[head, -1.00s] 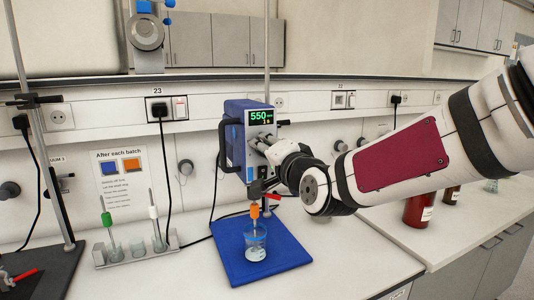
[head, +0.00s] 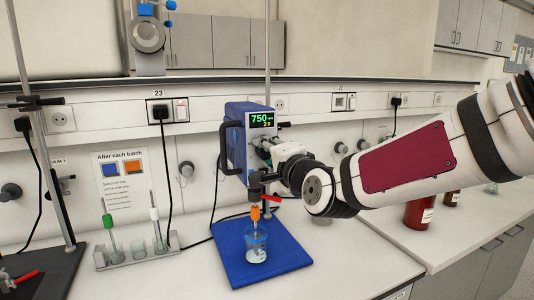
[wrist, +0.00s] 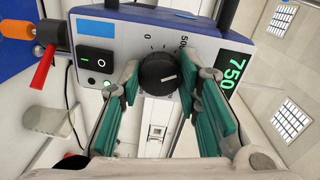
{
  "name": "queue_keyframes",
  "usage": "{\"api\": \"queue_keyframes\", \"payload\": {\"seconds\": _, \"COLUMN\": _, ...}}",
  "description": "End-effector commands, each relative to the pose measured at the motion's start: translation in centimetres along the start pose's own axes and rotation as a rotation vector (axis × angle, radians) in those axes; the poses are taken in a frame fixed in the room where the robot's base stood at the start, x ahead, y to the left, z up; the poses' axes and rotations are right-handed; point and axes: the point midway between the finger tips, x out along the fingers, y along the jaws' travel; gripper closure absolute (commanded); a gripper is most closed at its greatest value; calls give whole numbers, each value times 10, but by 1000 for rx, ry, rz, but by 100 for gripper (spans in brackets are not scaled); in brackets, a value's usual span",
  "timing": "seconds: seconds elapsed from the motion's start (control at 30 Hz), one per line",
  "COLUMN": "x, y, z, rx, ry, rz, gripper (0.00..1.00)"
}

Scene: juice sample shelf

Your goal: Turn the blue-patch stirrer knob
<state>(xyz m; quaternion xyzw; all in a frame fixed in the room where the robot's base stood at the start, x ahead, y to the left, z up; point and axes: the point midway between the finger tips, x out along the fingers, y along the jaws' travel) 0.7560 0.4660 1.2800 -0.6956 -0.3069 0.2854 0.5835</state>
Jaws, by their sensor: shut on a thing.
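The blue stirrer (head: 236,138) stands over a blue mat (head: 232,262); its display (head: 261,119) reads 750 in green. In the wrist view, its front panel carries a light blue patch (wrist: 88,37), a black switch (wrist: 97,58) and the black knob (wrist: 158,72) with a white pointer line. The dial marks 0 and 50 show above the knob. My gripper (wrist: 160,76) is shut on the knob, one green-padded finger on each side. In the head view, my gripper (head: 272,150) reaches the panel from the right and hides the knob.
A beaker (head: 255,245) sits on the mat under the stirrer, with an orange piece (head: 255,213) on the shaft above it. A rack (head: 135,257) with tools stands left. A dark red bottle (head: 418,213) stands right.

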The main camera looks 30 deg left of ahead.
Motion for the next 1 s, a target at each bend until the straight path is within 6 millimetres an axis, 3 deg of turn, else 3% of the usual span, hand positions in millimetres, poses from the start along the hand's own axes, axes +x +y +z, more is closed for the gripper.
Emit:
{"api": "queue_keyframes", "payload": {"seconds": 0.1, "x": 0, "y": 1, "z": 0, "rx": 0, "ry": 0, "rz": 3, "gripper": 97}}
{"api": "queue_keyframes", "payload": {"seconds": 0.13, "x": 0, "y": 1, "z": 0, "rx": 0, "ry": 0, "rz": 3, "gripper": 65}}
{"api": "queue_keyframes", "payload": {"seconds": 0.2, "x": 0, "y": 1, "z": 0, "rx": 0, "ry": 0, "rz": 2, "gripper": 49}}
{"api": "queue_keyframes", "payload": {"seconds": 0.63, "x": -7, "y": 0, "z": -1, "rx": -2, "ry": 2, "rz": 0, "gripper": 49}}
{"api": "queue_keyframes", "payload": {"seconds": 1.0, "x": -69, "y": 0, "z": -2, "rx": -8, "ry": 5, "rz": 0, "gripper": 49}}
